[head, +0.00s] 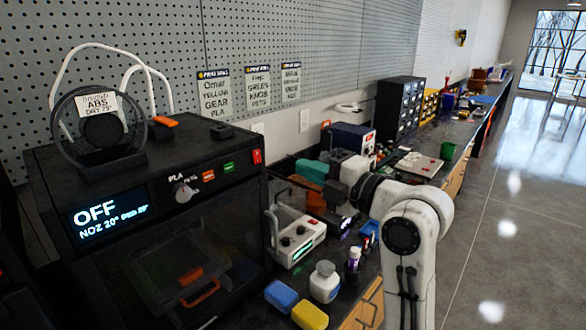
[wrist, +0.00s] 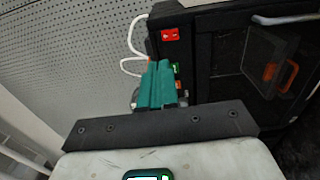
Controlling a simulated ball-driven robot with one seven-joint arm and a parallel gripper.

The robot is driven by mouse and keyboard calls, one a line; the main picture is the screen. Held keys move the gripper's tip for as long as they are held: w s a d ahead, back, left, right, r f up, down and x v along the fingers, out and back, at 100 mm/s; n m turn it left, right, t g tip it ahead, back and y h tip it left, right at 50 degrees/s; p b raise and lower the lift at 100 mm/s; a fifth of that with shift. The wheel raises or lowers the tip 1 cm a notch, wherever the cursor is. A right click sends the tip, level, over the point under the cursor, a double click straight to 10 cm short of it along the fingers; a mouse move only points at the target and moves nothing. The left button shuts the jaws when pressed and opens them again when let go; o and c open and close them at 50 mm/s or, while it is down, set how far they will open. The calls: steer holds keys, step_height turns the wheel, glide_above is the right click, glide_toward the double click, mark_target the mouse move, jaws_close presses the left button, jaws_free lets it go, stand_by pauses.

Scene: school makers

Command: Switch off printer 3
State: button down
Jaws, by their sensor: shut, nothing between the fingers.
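A black printer (head: 150,215) stands at the left in the head view; I see no number on it. Its lit display (head: 108,218) reads OFF, with a nozzle figure of 20°. A red switch (head: 257,157) sits at the right end of its front panel; it also shows in the wrist view (wrist: 170,34). My gripper (head: 303,169) has teal fingers, shut and empty, to the right of the printer and apart from the switch. In the wrist view the fingers (wrist: 160,70) partly cover the panel, below the red switch in the picture.
Green (head: 229,167) and orange (head: 208,176) buttons and a PLA knob (head: 185,192) share the panel. A spool (head: 100,128) labelled ABS stands on top. A white device (head: 298,238), a white bottle (head: 324,282) and blue and yellow blocks crowd the bench. The floor at right is clear.

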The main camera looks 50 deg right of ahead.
steer(key=shift+s, duration=1.25)
steer(key=s+a+f+m+g, duration=0.1)
steer(key=a+f+m+g, duration=0.35)
steer(key=f, duration=0.75)
steer(key=s+a+f+m+g, duration=0.25)
steer(key=a+f+m, duration=0.2)
steer(key=f, duration=0.75)
steer(key=s+a+f+m+g, duration=0.2)
steer(key=s+f+m+g, duration=0.2)
steer(key=s+f, duration=0.5)
steer(key=s+a+f+m+g, duration=0.2)
steer(key=s+f+m+g, duration=0.3)
steer(key=s+f, duration=0.5)
steer(key=shift+s+a+m+g+h, duration=0.3)
steer(key=shift+a+g+h, duration=0.1)
steer(key=shift+g, duration=0.2)
